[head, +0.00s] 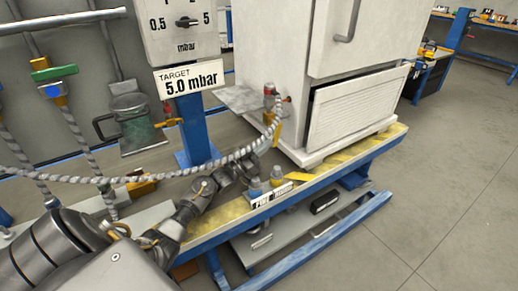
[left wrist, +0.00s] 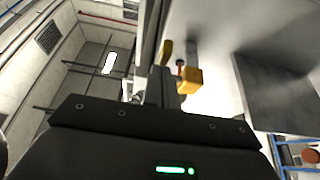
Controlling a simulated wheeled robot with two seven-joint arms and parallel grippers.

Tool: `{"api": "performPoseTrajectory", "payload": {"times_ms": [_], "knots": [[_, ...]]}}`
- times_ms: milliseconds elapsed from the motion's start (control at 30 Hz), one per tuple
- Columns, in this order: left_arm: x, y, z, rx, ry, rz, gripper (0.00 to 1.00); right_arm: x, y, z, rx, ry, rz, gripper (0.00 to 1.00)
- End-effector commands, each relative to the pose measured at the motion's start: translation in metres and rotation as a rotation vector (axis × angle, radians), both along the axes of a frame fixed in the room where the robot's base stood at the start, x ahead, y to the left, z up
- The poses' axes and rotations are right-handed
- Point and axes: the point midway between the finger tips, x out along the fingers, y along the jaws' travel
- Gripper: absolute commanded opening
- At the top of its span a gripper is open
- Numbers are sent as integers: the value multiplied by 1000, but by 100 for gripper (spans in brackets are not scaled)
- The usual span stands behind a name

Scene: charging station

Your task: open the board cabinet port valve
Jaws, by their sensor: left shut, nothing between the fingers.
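The white board cabinet (head: 262,50) stands on the bench, with a port fitting (head: 269,92) with red parts on its left side. A braided hose hangs from this port. A yellow valve handle (head: 277,131) hangs below the fitting. My left gripper (head: 250,167) is shut and empty, below and a little left of the handle. In the left wrist view its fingers (left wrist: 163,88) point up toward yellow parts (left wrist: 189,79) and a small red part near the port. Whether the fingers touch the handle I cannot tell. My right gripper is out of view.
The braided hose (head: 150,178) sags across in front of the blue post, close above my left arm. A gauge panel (head: 180,30) reads "TARGET 5.0 mbar". Small capped fittings (head: 277,177) stand on the bench edge by the gripper. Open floor (head: 440,170) lies to the right.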

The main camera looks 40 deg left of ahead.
Motion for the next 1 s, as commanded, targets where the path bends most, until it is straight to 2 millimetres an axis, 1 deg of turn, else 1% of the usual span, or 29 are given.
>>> {"api": "performPoseTrajectory", "payload": {"times_ms": [100, 200, 467, 567, 667, 767, 1000], "knots": [[0, 1, -1, -5, -13, 1, 0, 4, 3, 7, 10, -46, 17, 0], [0, 1, 0, -6, -16, 1, 0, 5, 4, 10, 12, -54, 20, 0], [0, 1, 0, -6, -15, 2, 0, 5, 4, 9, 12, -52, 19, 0], [-3, 2, -2, -5, -14, 2, 0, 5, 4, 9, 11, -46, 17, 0], [-14, 7, -6, -6, -12, 2, 0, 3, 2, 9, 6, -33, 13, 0], [-32, 14, -5, -4, -12, 4, 0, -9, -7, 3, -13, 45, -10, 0], [-82, 33, -5, -5, -12, 2, 0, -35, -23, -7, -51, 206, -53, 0]]}}
